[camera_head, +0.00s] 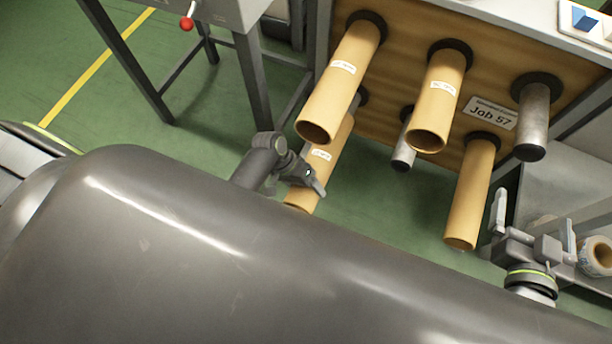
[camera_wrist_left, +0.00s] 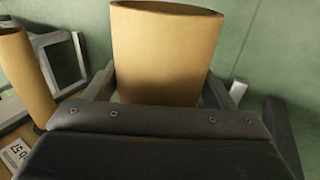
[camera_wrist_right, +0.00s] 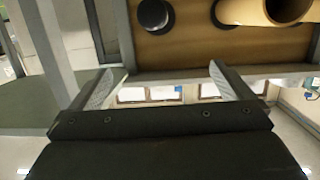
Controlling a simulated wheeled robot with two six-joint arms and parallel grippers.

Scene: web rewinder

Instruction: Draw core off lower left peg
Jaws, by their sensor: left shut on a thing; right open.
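The lower left core (camera_head: 322,163) is a tan cardboard tube with a white label, below and partly behind the upper left core (camera_head: 341,84). My left gripper (camera_head: 312,181) is shut on the lower left core near its free end. In the left wrist view this core (camera_wrist_left: 165,55) stands between the two fingers, its open rim at the top. The lower left peg is mostly hidden; only a bit of grey metal shows by the upper core. My right gripper (camera_head: 534,222) is open and empty at the right, and its spread fingers show in the right wrist view (camera_wrist_right: 165,88).
The wooden board (camera_head: 398,70) bears other cores, an upper middle one (camera_head: 439,100) and a lower right one (camera_head: 469,195), plus bare pegs (camera_head: 533,118). A sign (camera_head: 490,113) reads Job 57. A big grey roller (camera_head: 230,260) fills the foreground. A tape roll (camera_head: 597,256) lies far right.

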